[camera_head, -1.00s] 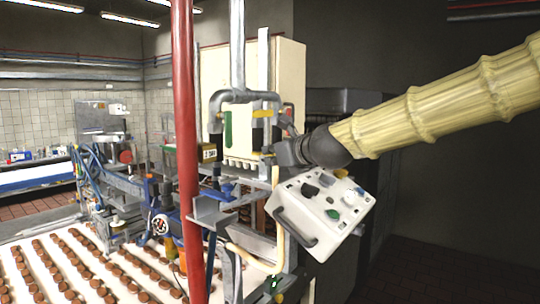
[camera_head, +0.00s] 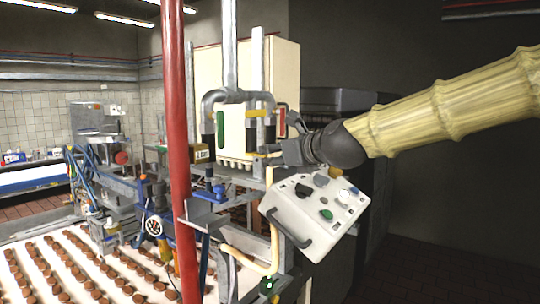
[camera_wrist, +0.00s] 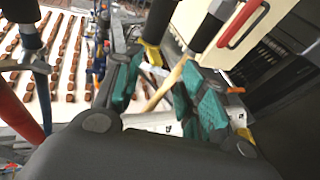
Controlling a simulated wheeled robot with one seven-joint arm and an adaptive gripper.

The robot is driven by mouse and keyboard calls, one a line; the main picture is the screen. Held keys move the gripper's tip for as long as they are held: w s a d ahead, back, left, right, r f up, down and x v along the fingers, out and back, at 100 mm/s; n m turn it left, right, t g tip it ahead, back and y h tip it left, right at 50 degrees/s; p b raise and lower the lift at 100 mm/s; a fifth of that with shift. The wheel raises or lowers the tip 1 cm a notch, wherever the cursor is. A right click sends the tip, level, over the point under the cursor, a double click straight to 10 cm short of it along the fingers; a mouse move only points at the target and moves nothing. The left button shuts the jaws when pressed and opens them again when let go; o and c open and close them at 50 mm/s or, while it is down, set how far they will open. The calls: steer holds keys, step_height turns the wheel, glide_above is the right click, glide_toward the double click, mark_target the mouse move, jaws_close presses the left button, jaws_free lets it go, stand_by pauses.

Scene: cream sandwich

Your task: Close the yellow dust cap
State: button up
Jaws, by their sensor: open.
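A small yellow part (camera_head: 258,113), which may be the dust cap, sits by the black pipe ends on the cream cabinet's front. In the wrist view a yellow piece (camera_wrist: 152,53) shows at the lower end of a black cylinder, just beyond the fingers; I cannot tell whether it is the same part or how far it is open. My gripper (camera_head: 270,151) is just below and right of the pipe ends. In the wrist view my gripper (camera_wrist: 163,88) has its teal-padded fingers spread, with nothing clearly held between them.
A white control box (camera_head: 312,222) with knobs and a handle hangs tilted below my gripper. A red pole (camera_head: 177,150) stands to the left. The cabinet (camera_head: 281,75) carries green and red handles. A conveyor (camera_head: 75,262) with rows of brown pieces lies at lower left.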

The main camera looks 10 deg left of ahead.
steer(key=v, duration=0.8)
steer(key=shift+r, duration=0.1)
